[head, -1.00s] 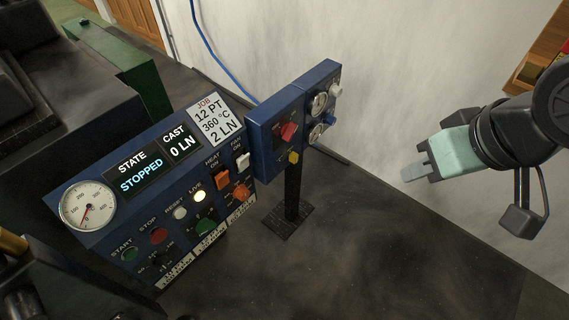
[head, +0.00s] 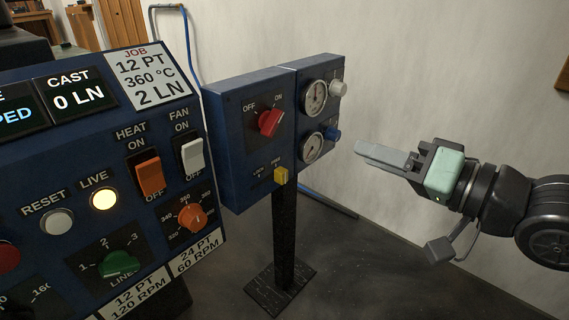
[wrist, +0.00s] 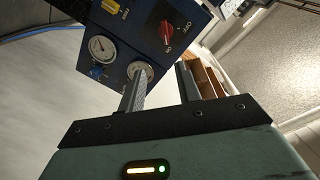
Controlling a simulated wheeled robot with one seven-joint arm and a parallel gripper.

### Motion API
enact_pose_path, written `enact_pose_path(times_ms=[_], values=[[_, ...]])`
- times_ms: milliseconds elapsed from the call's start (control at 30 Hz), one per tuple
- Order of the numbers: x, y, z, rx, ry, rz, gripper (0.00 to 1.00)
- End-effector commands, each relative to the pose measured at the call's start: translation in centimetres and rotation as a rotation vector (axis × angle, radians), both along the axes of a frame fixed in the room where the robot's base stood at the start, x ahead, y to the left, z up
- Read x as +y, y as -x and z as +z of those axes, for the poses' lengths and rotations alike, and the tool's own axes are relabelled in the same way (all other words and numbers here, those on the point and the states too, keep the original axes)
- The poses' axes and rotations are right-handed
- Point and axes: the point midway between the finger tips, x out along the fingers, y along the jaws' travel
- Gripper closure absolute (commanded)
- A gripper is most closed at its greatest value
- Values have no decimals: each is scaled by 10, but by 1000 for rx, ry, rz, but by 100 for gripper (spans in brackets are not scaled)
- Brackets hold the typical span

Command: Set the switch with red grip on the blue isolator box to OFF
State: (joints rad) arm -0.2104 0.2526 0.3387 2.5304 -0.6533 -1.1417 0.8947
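The blue isolator box (head: 233,150) stands on a black post beside the console. Its red grip switch (head: 270,122) sits between the labels OFF at upper left and ON at upper right, and is tilted toward ON. A yellow knob (head: 281,176) with small lock labels is below it. My gripper (head: 358,149) is right of the box, apart from it and empty. In the wrist view my gripper (wrist: 160,88) shows its two fingers spread, so it is open. The red grip switch (wrist: 167,31) is beyond the fingertips there, with nothing touching it.
A gauge panel adjoins the box on its right, with an upper gauge (head: 314,98), a lower gauge (head: 312,148), a white knob (head: 338,88) and a blue knob (head: 332,133). The console (head: 75,180) with several switches fills the left. Free air lies between gripper and panel.

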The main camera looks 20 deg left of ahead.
Motion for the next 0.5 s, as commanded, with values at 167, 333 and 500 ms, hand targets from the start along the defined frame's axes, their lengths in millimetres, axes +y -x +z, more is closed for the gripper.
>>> enact_pose_path(times_ms=[167,333,500], values=[[2,4,-13,9,-80,35,66],[13,0,-12,10,-94,42,66],[42,-11,-13,8,-93,43,66]])
